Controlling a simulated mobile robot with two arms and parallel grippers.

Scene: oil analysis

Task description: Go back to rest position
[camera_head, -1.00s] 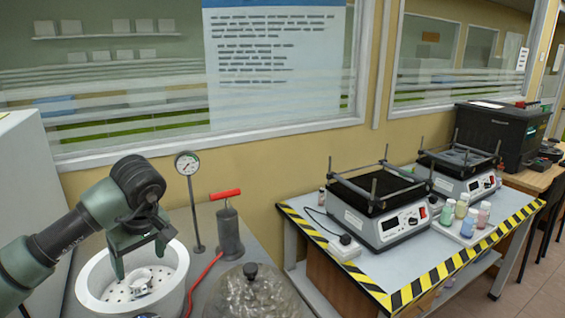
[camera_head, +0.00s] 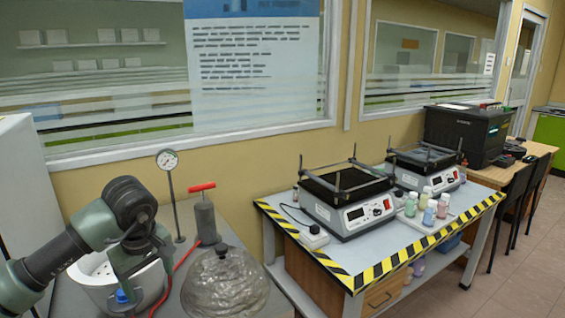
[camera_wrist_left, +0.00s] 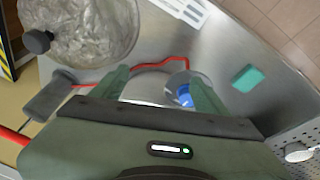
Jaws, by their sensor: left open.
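My left gripper (camera_head: 146,272) is in front of the white round pot (camera_head: 85,272) in the head view, with its fingers pointing down. It is open. A small blue-capped item (camera_head: 122,296) shows by its fingers, partly hidden. In the left wrist view the gripper's fingers (camera_wrist_left: 160,88) stand apart, and a clear container with a blue part (camera_wrist_left: 184,95) shows near the right finger. I cannot tell whether they touch. My right gripper is in neither view.
A clear domed lid (camera_head: 225,285) with a dark knob lies beside the pot. A pressure gauge (camera_head: 167,160), a red-handled pump (camera_head: 205,215) and a red hose (camera_head: 178,265) stand close. A striped table (camera_head: 262,208) holds hotplates and bottles. A teal block (camera_wrist_left: 248,78) lies on the bench.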

